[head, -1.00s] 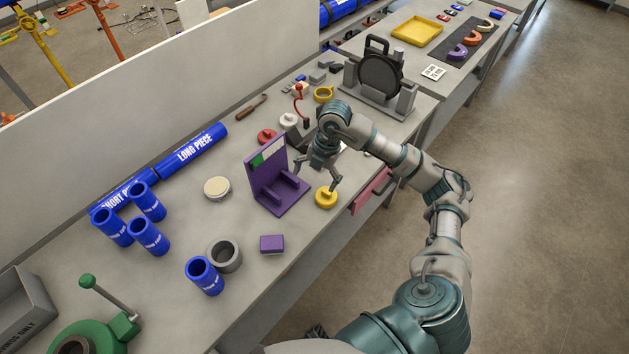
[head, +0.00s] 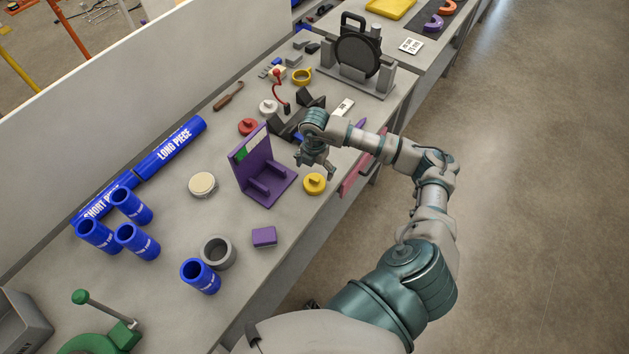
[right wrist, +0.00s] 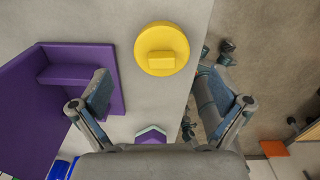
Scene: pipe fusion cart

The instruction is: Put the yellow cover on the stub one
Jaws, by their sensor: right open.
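The yellow cover (head: 314,183), a round disc with a raised grip bar, lies on the bench near its front edge, right of the purple stand. In the right wrist view the cover (right wrist: 161,50) lies ahead of the fingertips. My right gripper (head: 315,167) is open and empty, above the bench just beyond the cover. In the right wrist view its fingers (right wrist: 160,92) are spread wide and apart from the cover. Several upright blue stubs stand at the left, and one blue stub (head: 200,276) stands apart near the front; their labels are too small to read. My left gripper is out of view.
The purple stand (head: 284,193) is close left of the gripper. A purple block (head: 264,237), grey ring (head: 218,252) and cream disc (head: 202,185) lie nearby. Red (head: 248,127) and white (head: 268,107) covers are farther back. A green-handled tool (head: 97,338) is at the lower left.

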